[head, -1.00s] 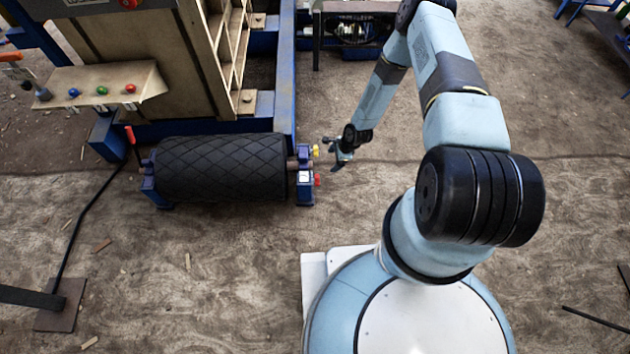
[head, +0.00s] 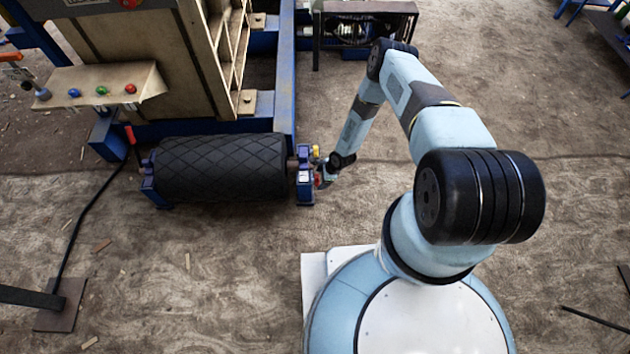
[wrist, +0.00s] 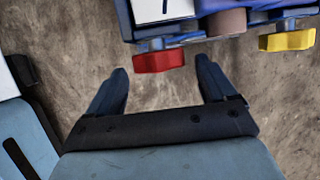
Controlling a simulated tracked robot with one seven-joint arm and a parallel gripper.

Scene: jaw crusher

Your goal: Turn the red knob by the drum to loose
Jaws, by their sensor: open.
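The red knob (wrist: 158,62) sticks out from the blue bearing bracket at the right end of the black drum (head: 222,167). In the head view the red knob (head: 317,181) is partly covered by my gripper (head: 324,176), which is right beside it. In the wrist view my gripper (wrist: 163,85) is open and empty. The red knob lies just beyond the fingertips, roughly centred between them, and does not appear to be gripped. A white label with a dark mark (wrist: 163,10) sits on the bracket by the knob.
A yellow knob (wrist: 287,40) sits on the same bracket, right of the red one in the wrist view. A panel with blue, green and red buttons (head: 131,88) and a red-handled lever (head: 130,134) stand left.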

